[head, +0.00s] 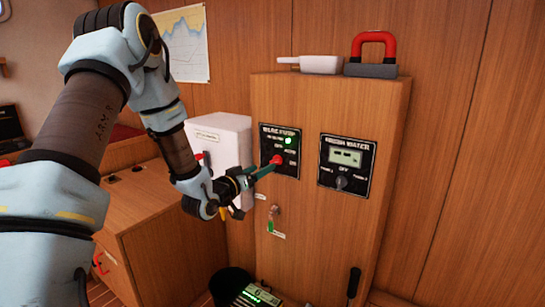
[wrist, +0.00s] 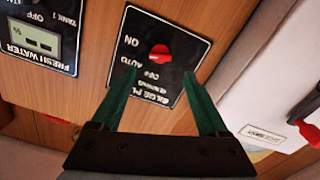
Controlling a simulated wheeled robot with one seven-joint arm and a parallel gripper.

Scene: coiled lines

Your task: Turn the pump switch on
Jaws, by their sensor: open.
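The bilge pump panel (head: 292,172) is black, on the front of the wooden cabinet, with a red knob (head: 276,160) as its switch. In the head view a green light glows near the panel's top. The wrist view shows the panel upside down, with the red knob (wrist: 160,55) near its middle and OFF, AUTO and ON lettered around it. I cannot read the knob's setting. My gripper (head: 266,169) is open at the panel. In the wrist view its green fingers (wrist: 160,73) point at the knob, one to each side, with a gap; contact is not visible.
A fresh water panel (head: 344,168) with a dark knob sits to the right. A white box (head: 222,145) with a red handle is left of the cabinet. A key-like item (head: 272,216) hangs below. A red-handled object (head: 372,55) and a white object (head: 312,63) lie on top.

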